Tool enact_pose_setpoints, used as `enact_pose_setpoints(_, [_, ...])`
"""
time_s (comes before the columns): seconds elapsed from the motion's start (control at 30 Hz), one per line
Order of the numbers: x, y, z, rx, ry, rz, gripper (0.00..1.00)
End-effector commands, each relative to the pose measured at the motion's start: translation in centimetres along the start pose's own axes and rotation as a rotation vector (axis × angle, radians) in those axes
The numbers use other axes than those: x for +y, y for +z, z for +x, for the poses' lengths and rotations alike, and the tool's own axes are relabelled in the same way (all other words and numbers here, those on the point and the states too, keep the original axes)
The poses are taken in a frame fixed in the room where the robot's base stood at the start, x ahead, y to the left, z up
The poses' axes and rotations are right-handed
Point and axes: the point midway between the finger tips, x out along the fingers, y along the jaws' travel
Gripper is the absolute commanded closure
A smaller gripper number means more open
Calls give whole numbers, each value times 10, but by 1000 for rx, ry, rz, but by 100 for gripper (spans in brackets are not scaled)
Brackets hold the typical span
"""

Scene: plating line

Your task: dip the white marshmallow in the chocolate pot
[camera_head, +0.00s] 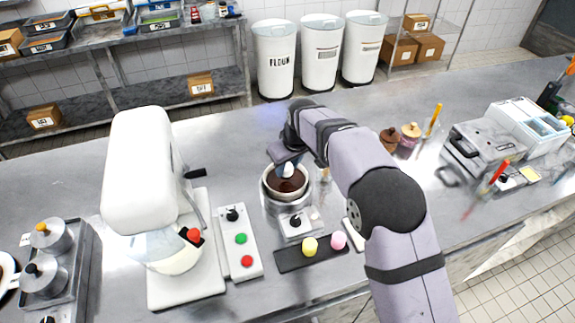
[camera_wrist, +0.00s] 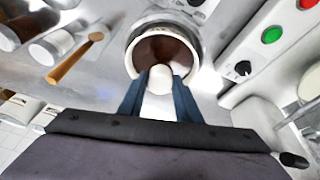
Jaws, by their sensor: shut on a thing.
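The chocolate pot (camera_head: 270,196) stands on a small warmer with a dial, left of my arm in the head view. Dark chocolate (camera_head: 285,184) fills it, and the pot also shows at the top of the wrist view (camera_wrist: 197,44). My gripper (camera_head: 287,166) points down over the pot. In the wrist view its two blue fingers (camera_wrist: 159,92) are shut on the white marshmallow (camera_wrist: 160,78), which overlaps the near part of the chocolate. The marshmallow (camera_head: 287,170) also shows under the fingers in the head view. I cannot tell whether it touches the chocolate.
A dark tray (camera_head: 290,262) with a yellow marshmallow (camera_head: 310,246) and a pink marshmallow (camera_head: 338,240) lies in front of the pot. A button panel (camera_head: 224,250) and a white stand mixer (camera_head: 150,180) stand to the left. Jars (camera_head: 410,136) stand to the right.

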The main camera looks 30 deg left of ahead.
Motion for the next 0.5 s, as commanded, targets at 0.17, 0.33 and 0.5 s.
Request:
enact_pose_setpoints(0.17, [0,-2,-6,1,0,0,77])
enact_pose_setpoints(0.33, [1,-7,-19,1,0,0,77])
enact_pose_setpoints(0.5, [2,-12,-33,1,0,0,77])
